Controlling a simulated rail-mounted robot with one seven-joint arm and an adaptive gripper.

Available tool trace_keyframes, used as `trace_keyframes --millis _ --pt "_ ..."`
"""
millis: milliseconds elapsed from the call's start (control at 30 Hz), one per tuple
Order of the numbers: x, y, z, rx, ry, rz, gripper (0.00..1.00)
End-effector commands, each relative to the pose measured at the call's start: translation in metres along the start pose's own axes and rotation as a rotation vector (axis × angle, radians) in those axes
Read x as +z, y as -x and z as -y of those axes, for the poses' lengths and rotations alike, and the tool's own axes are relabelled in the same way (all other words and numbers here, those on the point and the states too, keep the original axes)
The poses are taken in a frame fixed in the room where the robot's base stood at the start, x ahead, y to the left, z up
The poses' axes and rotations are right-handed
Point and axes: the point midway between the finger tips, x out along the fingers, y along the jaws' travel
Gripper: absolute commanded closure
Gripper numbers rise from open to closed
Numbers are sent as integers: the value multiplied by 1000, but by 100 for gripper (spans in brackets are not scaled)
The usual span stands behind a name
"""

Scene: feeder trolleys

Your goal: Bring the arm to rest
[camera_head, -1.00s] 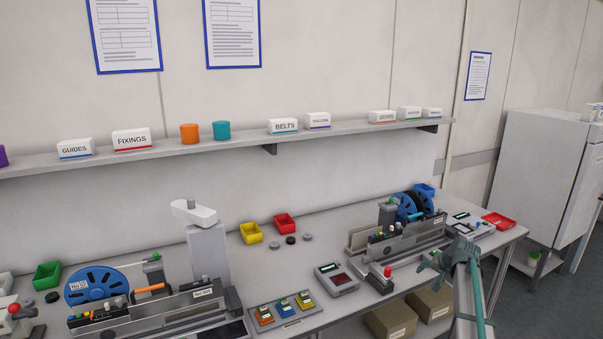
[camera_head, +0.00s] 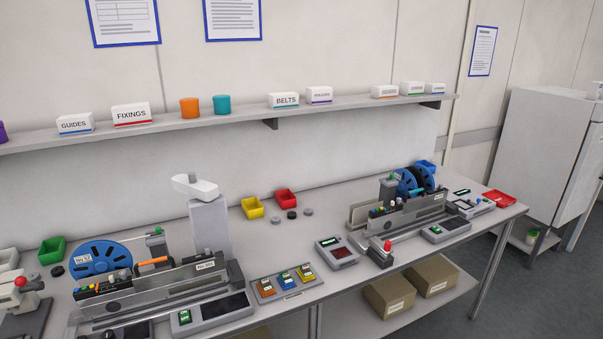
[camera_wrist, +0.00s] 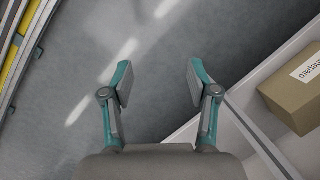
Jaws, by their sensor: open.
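My gripper (camera_wrist: 158,84) shows in the wrist view with its two teal and grey fingers spread apart. Nothing is between the fingers; only grey floor lies beneath them. In the head view my arm and gripper are out of the picture.
In the wrist view a cardboard box (camera_wrist: 297,92) lies on a pale shelf at the right, and a yellow-and-grey structure (camera_wrist: 18,48) stands at the left. In the head view the workbench (camera_head: 345,285) carries feeder trolleys, reels and bins. A white cabinet (camera_head: 545,150) stands right.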

Motion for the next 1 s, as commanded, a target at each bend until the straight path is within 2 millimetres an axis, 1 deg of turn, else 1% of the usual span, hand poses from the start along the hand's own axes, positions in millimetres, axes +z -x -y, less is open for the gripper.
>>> trace_keyframes --millis 33,67,100,167,200,267,300,400,500,600,1000 --pt "38 -14 -2 26 27 51 40" --pt "56 -22 -3 40 42 78 40" --pt "79 -32 -6 61 61 114 40" --pt "113 -44 -10 90 92 166 40" --pt "136 -51 -14 111 112 199 40" --pt "167 -58 -20 138 141 247 40" --pt "186 -62 -25 156 159 278 40" --pt "226 -68 -35 194 196 340 40" --pt "251 -71 -42 219 222 382 40" --pt "265 -72 -47 234 237 406 40" --pt "267 -72 -48 237 240 410 40"
